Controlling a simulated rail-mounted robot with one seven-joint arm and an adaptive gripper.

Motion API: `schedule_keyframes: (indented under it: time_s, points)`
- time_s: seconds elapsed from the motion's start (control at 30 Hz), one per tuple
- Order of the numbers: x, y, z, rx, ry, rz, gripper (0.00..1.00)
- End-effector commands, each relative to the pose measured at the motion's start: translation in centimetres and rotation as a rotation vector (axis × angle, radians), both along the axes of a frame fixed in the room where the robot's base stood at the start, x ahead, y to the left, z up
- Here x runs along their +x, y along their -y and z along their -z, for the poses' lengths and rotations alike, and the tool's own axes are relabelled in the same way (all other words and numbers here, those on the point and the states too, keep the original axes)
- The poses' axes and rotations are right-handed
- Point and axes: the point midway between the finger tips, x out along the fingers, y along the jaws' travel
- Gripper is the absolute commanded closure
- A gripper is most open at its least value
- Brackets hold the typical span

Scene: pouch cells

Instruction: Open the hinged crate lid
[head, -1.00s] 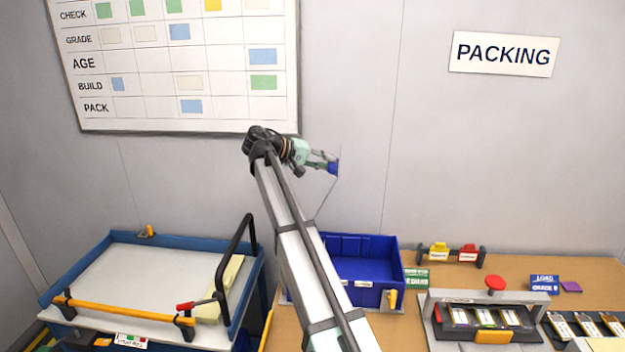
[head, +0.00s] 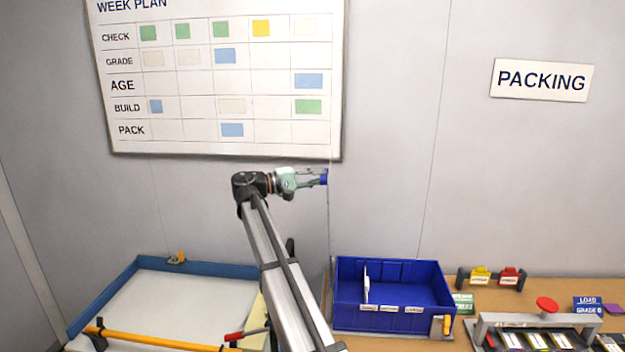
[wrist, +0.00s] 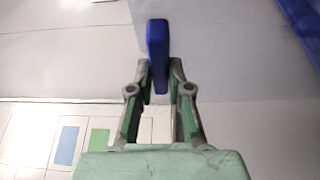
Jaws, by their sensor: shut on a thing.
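The blue crate (head: 350,318) stands on the bench, and its inside shows from above. A thin lid panel (head: 328,228) stands almost edge-on above the crate's left side, about upright, and is hard to make out against the wall. My gripper (head: 318,178) is high above that side, at the panel's top end. It is shut on a blue handle (head: 324,177). In the wrist view, both fingers (wrist: 160,75) close on the sides of the blue handle (wrist: 158,40). The hinge line is not clear.
A white divider (head: 366,284) stands inside the crate. A blue-edged tray cart (head: 160,300) with a yellow bar (head: 165,338) is at the left. A yellow latch (head: 447,325) is at the crate's front right. A press with a red knob (head: 547,304) stands further right.

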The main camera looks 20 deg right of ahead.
Motion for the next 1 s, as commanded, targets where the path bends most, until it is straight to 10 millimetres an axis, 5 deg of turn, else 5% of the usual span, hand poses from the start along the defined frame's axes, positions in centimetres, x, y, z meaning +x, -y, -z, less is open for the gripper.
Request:
schedule_keyframes:
  time_s: [0.37, 0.4, 0.47, 0.8, 1.0]
  points:
    - [0.2, 0.1, -0.2, -0.006, -0.003, -0.004, 1.00]
    - [0.2, 0.1, -0.2, -0.006, -0.003, -0.003, 0.71]
    - [0.2, 0.1, -0.1, -0.006, -0.003, -0.003, 0.56]
    - [0.1, -0.1, 0.0, -0.003, -0.001, -0.002, 0.56]
    - [0.3, -2.1, 0.0, -0.003, -0.001, -0.003, 0.56]
